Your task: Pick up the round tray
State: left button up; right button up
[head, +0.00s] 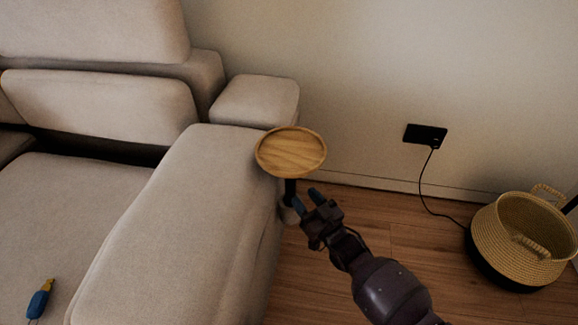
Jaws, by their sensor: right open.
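The round tray (291,151) is a light wooden disc with a raised rim, and it looks empty. It sits level beside the sofa's arm, above a dark upright post (290,188). Whether the tray is fixed to the post or rests on a separate top cannot be told. My right gripper (306,198) is open and empty. In the picture its fingertips are just below the tray's front edge, pointing toward it, with a gap between. My left gripper is out of view.
The beige sofa (180,220) fills the left side. A blue and yellow object (40,300) lies on its seat. A woven basket (520,240) stands on the wooden floor at the right. A cord runs from a black wall outlet (425,135) toward it. Floor between is clear.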

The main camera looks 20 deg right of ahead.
aim_at(294, 181)
jog(key=shift+b+x, duration=0.9)
jog(key=shift+x, duration=1.45)
jog(key=shift+w+r, duration=0.25)
jog(key=shift+w, duration=0.45)
grip_shut()
